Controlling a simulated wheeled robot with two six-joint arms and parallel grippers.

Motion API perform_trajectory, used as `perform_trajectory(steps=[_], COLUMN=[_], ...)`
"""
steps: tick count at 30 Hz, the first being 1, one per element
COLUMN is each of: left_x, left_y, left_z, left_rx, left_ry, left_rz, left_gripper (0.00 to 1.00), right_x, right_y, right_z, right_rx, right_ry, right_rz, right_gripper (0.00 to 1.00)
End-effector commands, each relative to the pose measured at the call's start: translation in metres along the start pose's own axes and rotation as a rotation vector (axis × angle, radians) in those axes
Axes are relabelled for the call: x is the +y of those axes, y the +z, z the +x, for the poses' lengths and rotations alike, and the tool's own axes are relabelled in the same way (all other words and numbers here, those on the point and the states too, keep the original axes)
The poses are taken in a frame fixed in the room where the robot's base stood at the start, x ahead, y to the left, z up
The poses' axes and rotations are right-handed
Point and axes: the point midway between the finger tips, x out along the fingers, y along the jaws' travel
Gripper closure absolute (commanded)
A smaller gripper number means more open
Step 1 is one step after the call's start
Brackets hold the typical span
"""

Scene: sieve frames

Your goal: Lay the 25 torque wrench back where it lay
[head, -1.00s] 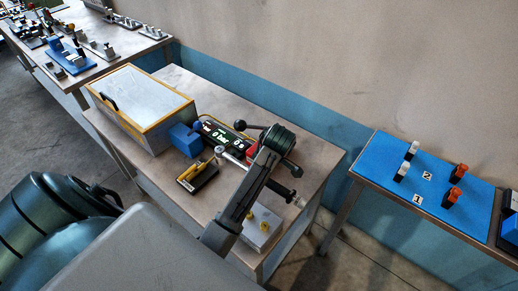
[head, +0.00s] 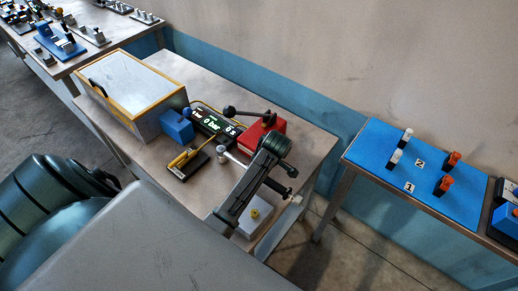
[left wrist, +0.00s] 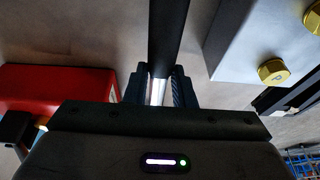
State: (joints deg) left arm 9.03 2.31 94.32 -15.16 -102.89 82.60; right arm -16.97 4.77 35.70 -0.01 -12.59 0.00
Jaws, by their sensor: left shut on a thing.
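The torque wrench shows in the head view as a pale head and shaft (head: 236,159) on one side of my arm and a black handle (head: 276,186) on the other. My left gripper (left wrist: 158,88) is shut on it; in the left wrist view the bright metal shaft lies between the fingers and a dark length (left wrist: 168,35) runs up beyond them. In the head view my wrist hides the grip. I cannot tell whether the wrench touches the bench or hangs just above it, and no 25 mark is legible. My right gripper is not in view.
A blue mat (head: 385,155) lies on the right table.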

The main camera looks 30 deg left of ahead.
Motion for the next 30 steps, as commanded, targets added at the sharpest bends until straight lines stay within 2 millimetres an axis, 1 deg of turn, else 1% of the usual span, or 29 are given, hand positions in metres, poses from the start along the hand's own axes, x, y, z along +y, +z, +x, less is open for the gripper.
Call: perform_trajectory(steps=[1, 4, 10, 11, 13, 14, 23, 26, 29, 30], left_x=[0.0, 0.0, 0.001, 0.0, 0.0, 0.0, 0.0, 0.001, 0.001, 0.002], left_y=[0.0, 0.002, 0.003, 0.004, 0.004, 0.004, 0.004, 0.004, 0.005, 0.005], left_z=[0.003, 0.009, 0.01, 0.012, 0.011, 0.011, 0.009, 0.002, -0.013, -0.021], left_rx=[0.001, 0.002, 0.001, -0.001, -0.001, -0.001, 0.0, 0.0, -0.001, -0.002], left_ry=[0.0, 0.001, 0.002, -0.001, -0.001, -0.001, 0.001, 0.004, 0.006, 0.007], left_rz=[-0.001, -0.002, -0.002, 0.0, 0.0, 0.0, -0.001, -0.001, -0.002, -0.003], left_gripper=[1.0, 1.0, 1.0, 0.71, 0.58, 0.55, 0.55, 0.55, 0.55, 0.55], right_x=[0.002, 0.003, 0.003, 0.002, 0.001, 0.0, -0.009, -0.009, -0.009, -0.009], right_y=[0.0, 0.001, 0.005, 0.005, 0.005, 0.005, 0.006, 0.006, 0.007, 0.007], right_z=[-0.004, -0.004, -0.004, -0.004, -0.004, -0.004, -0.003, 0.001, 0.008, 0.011], right_rx=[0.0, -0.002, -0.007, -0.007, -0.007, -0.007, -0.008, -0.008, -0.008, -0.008], right_ry=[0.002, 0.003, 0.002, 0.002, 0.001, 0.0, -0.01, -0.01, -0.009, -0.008], right_rz=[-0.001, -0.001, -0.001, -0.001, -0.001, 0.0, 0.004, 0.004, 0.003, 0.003], right_gripper=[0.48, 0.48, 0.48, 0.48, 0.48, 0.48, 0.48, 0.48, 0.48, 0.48])
